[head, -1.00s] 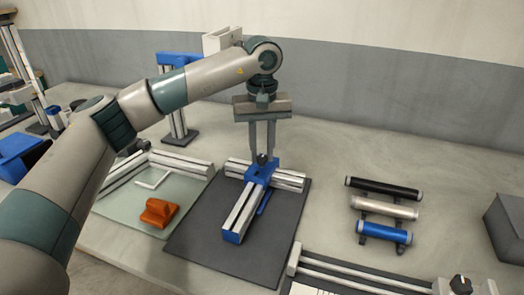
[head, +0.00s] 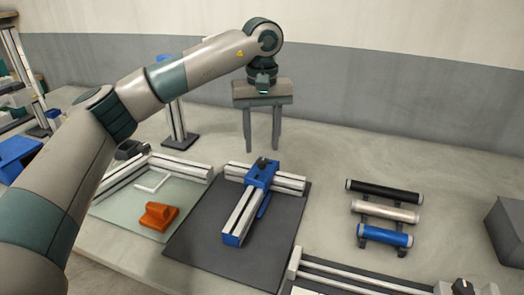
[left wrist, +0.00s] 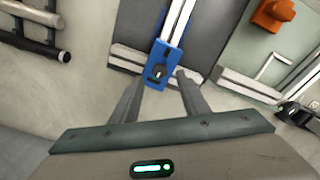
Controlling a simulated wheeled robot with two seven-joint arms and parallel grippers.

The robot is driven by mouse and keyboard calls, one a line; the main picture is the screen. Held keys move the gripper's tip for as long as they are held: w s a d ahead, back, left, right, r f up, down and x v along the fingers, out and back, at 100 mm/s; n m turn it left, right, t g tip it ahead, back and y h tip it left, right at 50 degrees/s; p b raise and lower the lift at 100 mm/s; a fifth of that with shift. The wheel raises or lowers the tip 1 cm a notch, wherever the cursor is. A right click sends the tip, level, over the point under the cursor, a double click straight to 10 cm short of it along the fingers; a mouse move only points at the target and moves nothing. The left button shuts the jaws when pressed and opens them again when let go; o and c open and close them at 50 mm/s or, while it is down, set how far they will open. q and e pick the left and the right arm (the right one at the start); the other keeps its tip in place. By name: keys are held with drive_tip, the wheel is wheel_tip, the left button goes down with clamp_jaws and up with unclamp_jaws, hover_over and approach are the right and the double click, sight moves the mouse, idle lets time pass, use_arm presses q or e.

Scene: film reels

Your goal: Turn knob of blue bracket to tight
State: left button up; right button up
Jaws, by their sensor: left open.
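The blue bracket (head: 261,174) sits on the dark mat, joining two white rails in a T shape. Its small black knob (head: 262,162) stands on top. In the left wrist view the blue bracket (left wrist: 161,58) and its knob (left wrist: 158,73) show beyond and between the fingertips. My left gripper (head: 262,148) is open and empty, pointing down, above and slightly behind the knob, apart from it. The left wrist view also shows its two fingers (left wrist: 157,80) spread. Whether the knob is tight cannot be told. My right gripper is not in view.
The dark mat (head: 200,247) lies mid-table. An orange block (head: 158,215) and white rails are on a pale mat at left. A rack with black, silver and blue rolls (head: 385,234) stands at right. A dark box (head: 508,228) is at the right edge.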

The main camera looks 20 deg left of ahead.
use_arm(q)
wheel_tip(320, 180, up, 9)
wheel_tip(320, 180, up, 4)
hover_over(262, 160)
drive_tip(key=shift+s+r, duration=0.1)
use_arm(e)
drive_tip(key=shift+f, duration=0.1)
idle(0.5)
